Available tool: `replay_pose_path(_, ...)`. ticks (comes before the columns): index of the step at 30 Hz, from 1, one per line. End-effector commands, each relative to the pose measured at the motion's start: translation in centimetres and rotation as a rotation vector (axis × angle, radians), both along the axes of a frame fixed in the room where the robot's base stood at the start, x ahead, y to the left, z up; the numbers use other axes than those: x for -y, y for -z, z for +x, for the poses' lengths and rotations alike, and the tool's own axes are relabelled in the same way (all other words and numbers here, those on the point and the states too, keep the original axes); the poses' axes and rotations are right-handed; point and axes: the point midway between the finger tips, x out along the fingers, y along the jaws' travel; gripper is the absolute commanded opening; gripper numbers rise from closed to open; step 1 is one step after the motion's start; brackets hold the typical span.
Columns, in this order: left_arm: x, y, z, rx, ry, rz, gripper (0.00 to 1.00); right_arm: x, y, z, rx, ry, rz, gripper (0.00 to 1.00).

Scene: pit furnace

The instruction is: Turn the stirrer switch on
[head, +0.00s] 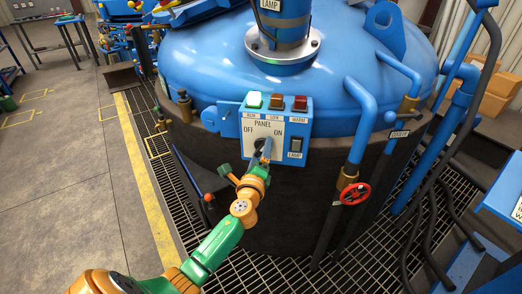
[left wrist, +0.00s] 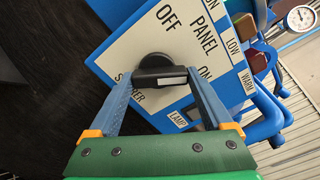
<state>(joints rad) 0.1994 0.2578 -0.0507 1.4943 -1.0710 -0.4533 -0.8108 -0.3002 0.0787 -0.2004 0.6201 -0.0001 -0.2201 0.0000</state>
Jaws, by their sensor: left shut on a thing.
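The stirrer switch (left wrist: 160,70) is a black rotary knob with a white line on a white panel plate (head: 252,125). In the left wrist view, its lever lies roughly level, and the white-line end points right, towards the ON mark (left wrist: 205,73). The OFF mark (left wrist: 166,16) stands above it. The label below the knob is partly hidden. My left gripper (head: 261,152) is shut on the knob; its two blue-grey fingers (left wrist: 160,90) flank it in the left wrist view. In the head view the gripper hides much of the knob. My right gripper is not in view.
A lamp switch (head: 295,147) is close to the right. A red handwheel (head: 355,193) and blue pipes stand further right. Grating (head: 290,268) surrounds the furnace.

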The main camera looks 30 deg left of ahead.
Motion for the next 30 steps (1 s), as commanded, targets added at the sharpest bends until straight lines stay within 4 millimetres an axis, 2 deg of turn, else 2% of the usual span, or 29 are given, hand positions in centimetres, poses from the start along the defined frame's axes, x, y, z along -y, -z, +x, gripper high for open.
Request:
replay_pose_path(12,-0.02,-0.14,0.05,-0.081,-0.002,0.193,0.28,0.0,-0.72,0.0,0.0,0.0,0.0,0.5)
replay_pose_path(30,0.0,-0.11,0.06,-0.098,-0.001,0.233,0.28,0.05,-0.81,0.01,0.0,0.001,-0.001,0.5)
